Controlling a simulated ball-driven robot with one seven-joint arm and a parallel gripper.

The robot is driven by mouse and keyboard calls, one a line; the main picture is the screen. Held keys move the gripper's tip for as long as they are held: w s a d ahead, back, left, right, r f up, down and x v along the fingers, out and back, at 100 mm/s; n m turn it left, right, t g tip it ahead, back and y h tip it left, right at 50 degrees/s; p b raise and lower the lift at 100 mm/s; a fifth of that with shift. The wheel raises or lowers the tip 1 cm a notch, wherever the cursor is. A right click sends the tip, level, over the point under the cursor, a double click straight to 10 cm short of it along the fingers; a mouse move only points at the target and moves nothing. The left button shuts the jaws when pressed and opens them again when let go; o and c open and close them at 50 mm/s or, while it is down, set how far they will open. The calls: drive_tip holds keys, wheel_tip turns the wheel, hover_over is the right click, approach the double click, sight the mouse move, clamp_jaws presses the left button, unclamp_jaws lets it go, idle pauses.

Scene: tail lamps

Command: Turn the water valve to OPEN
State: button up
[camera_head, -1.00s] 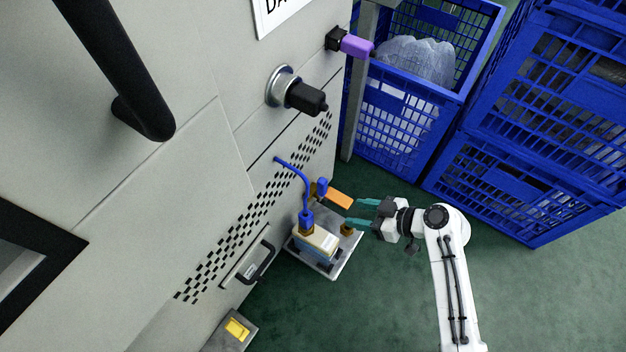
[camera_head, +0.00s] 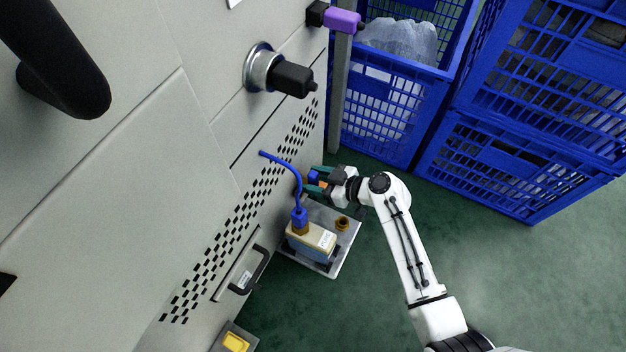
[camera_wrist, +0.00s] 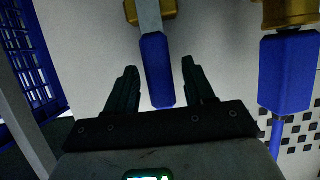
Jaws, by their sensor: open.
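In the wrist view, a lever with a grey stem and a blue grip (camera_wrist: 157,72) lies between my two fingers, with brass (camera_wrist: 150,10) at its far end. My gripper (camera_wrist: 160,66) is open around the blue grip, with a visible gap on each side. In the head view, my gripper (camera_head: 312,181) is close to the grey panel, above the tray. Its dark green fingers straddle small orange and blue parts (camera_head: 321,184), which they partly hide. No OPEN marking is readable.
A blue hose (camera_head: 291,170) runs from the panel to a tan and blue block (camera_head: 311,240) on a tray (camera_head: 345,250), close to my gripper. A brass fitting (camera_head: 342,223) stands on the tray. Blue crates (camera_head: 385,115) stand behind. Green floor (camera_head: 500,270) is free at right.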

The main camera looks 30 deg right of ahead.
drive_tip(key=shift+w+a+f, duration=0.15)
drive_tip(key=shift+w+a, duration=0.05)
drive_tip(key=shift+w, duration=0.05)
drive_tip(key=shift+c, duration=0.2)
clamp_jaws()
idle(0.4)
